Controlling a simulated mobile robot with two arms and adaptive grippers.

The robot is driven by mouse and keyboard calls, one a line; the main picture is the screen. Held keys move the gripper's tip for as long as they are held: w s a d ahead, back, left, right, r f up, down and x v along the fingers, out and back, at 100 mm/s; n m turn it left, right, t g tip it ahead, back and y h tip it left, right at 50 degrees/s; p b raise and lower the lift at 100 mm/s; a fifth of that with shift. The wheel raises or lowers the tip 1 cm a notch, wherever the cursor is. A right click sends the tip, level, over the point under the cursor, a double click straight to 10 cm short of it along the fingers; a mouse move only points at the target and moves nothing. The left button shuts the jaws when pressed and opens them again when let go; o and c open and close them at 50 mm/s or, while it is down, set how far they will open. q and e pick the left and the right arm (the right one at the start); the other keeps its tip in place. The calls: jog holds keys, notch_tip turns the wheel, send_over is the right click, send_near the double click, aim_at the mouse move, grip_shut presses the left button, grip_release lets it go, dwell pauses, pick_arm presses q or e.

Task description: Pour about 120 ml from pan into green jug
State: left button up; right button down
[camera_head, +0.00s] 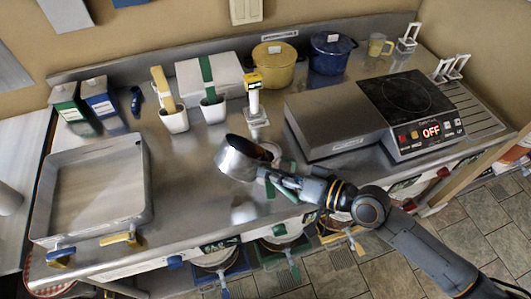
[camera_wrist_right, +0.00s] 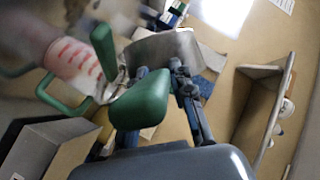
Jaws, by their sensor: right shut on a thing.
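The metal pan (camera_head: 238,160) is held above the steel counter near its middle and looks tilted. My right gripper (camera_head: 277,180) is shut on its green handle (camera_wrist_right: 140,100). In the right wrist view the pan's metal side (camera_wrist_right: 165,48) shows beyond the handle. The green jug (camera_wrist_right: 75,62), clear with red marks and a green handle, stands close beside the pan in that view. In the head view a pale round rim (camera_head: 271,150), apparently the jug's, shows just behind the pan, mostly hidden. I cannot see any liquid or stream. My left gripper is not in view.
A stand with a yellow-topped display (camera_head: 254,95) is just behind the pan. A large metal tray (camera_head: 145,190) is at the left. A hob reading OFF (camera_head: 410,105) is at the right. Yellow (camera_head: 274,68) and blue (camera_head: 330,58) pots stand at the back.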

jog(key=shift+s+a+r+n+p, duration=0.3)
jog(key=shift+a+n+p, duration=0.1)
jog(key=shift+p, duration=0.75)
jog(key=shift+s+a+f+n+h+p, duration=0.35)
jog(key=shift+s+f+n+h+p, duration=0.15)
jog(key=shift+f+n+p, duration=0.15)
jog(key=shift+s+a+f+p, duration=0.1)
jog(key=shift+s+a+p, duration=0.1)
jog(key=shift+a+p, duration=0.1)
jog(key=shift+s+a+f+n+t+h+p, duration=0.45)
jog(key=shift+s+a+f+n+p, duration=0.2)
jog(key=shift+s+a+n, duration=0.15)
jog(key=shift+s+a+f+n+t+h+p, duration=0.35)
jog(key=shift+s+a+f+n+h+p, duration=0.15)
jog(key=shift+s+a+f+n, duration=0.2)
jog(key=shift+r, duration=0.1)
jog(key=shift+w+r, duration=0.1)
